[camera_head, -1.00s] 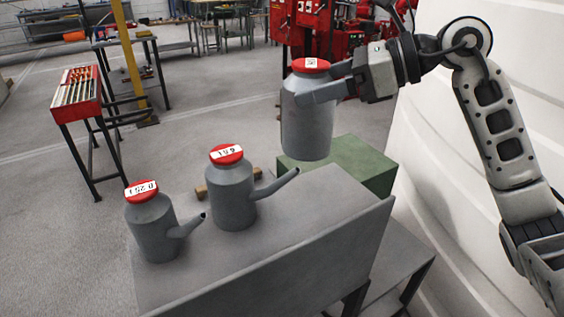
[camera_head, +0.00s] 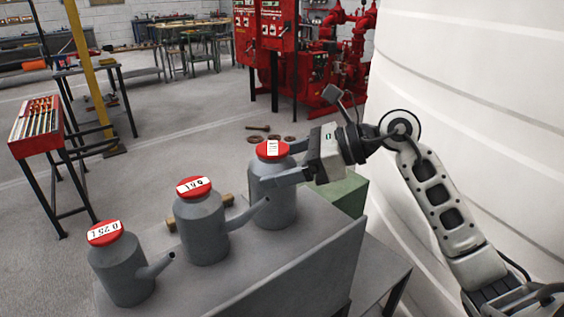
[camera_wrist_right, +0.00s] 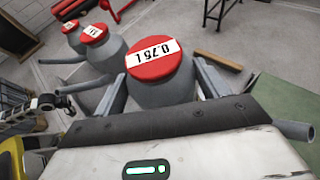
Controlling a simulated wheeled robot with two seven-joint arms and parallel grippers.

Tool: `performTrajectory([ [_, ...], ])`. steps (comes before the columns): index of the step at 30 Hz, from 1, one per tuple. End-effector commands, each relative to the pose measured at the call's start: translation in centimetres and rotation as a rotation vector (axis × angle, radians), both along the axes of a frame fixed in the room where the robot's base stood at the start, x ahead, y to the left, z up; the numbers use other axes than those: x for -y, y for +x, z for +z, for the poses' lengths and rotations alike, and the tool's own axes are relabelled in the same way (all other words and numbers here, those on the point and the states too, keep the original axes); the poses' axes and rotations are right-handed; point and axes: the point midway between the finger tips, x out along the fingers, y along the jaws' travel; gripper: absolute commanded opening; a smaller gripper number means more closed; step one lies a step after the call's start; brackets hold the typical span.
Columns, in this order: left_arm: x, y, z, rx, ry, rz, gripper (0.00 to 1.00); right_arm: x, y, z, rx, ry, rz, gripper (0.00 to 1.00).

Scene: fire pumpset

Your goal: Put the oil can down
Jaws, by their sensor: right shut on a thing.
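The grey oil can (camera_head: 272,205) with a red lid is at the right end of a row of three cans. My right gripper (camera_head: 282,164) is shut around its upper body, just below the lid. The can is upright, with its base at or very near the grey table top (camera_head: 235,265); I cannot tell whether it touches. In the right wrist view the held can (camera_wrist_right: 160,92) has a lid reading 0.75 l, between the two fingers, and a spout at lower right. My left gripper is not in view.
Two similar cans stand to the left: a middle can (camera_head: 204,232) and a left can (camera_head: 122,268), spouts pointing right. The middle can's spout tip is close to the held can. A green box (camera_head: 345,193) is behind right. A raised grey panel (camera_head: 310,275) edges the table.

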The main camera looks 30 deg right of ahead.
Motion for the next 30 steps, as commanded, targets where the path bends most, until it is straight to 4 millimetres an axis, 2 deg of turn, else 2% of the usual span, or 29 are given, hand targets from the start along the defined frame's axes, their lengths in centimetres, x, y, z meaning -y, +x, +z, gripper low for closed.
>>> performTrajectory([
  [9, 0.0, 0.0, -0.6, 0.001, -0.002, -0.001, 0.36, 0.0, 0.0, -0.2, 0.007, 0.002, -0.002, 0.37],
  [10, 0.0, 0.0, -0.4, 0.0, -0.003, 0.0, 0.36, 0.0, 0.0, -0.3, 0.001, 0.001, 0.0, 0.82],
  [12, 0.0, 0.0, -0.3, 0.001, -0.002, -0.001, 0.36, 0.0, 0.0, -0.2, 0.0, 0.0, 0.0, 0.95],
  [23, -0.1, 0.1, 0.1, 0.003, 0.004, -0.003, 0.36, 0.2, -0.1, 0.2, 0.0, -0.001, -0.001, 0.95],
  [30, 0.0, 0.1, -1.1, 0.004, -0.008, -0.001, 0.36, 3.6, -2.5, 1.4, 0.0, -0.005, -0.004, 0.95],
])
